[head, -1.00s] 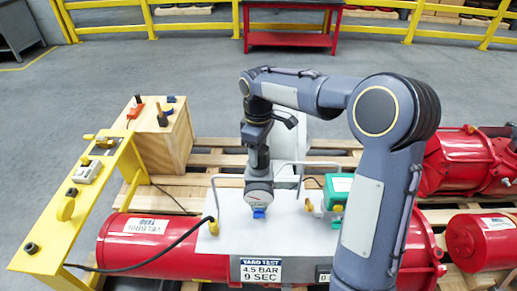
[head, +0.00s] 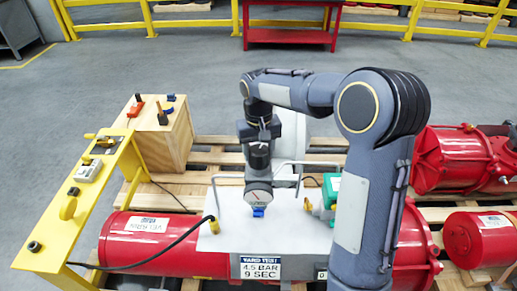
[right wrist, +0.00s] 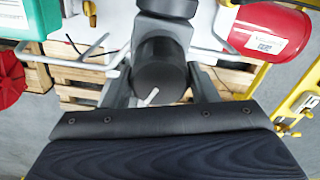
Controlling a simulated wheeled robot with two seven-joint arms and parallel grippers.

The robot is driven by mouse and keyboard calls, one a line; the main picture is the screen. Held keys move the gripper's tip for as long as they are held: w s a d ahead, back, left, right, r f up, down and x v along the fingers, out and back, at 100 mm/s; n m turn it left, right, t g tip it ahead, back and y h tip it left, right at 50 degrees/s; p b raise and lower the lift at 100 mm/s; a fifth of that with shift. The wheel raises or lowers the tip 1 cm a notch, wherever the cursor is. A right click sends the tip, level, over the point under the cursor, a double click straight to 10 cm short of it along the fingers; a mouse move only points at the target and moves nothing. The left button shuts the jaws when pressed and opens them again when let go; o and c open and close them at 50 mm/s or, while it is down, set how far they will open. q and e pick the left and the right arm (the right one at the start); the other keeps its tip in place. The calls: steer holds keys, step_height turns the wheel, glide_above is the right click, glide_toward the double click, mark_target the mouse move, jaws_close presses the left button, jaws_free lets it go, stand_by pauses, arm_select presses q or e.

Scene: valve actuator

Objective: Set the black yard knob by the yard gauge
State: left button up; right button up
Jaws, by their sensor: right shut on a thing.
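The black yard knob (head: 259,157) stands upright behind the yard gauge on the grey housing. In the right wrist view the knob (right wrist: 160,72) is a dark cylinder with a white pointer mark. My right gripper (head: 259,148) reaches down from above and is shut on the knob, and in the right wrist view its fingers (right wrist: 160,85) lie on either side. The yard gauge (head: 258,197) has a pale round face, with a blue part below it; its reading is too small to tell. A sign (head: 261,268) reads "YARD TEST 4.5 BAR 9 SEC". My left gripper is not in view.
A grey wire guard (head: 218,190) stands around the housing top. A green box (head: 331,190) sits to the right. A yellow panel (head: 52,240) with several controls stands left, near a wooden box (head: 165,145). Red cylinders (head: 150,240) lie around the pallet.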

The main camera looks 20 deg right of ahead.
mark_target(259, 148)
steer(key=shift+r+m, duration=0.1)
steer(key=shift+m, duration=1.5)
steer(key=o, duration=1)
step_height(259, 148, up, 7)
steer(key=shift+f, duration=0.2)
steer(key=shift+r, duration=0.5)
steer(key=shift+s+d+r, duration=0.1)
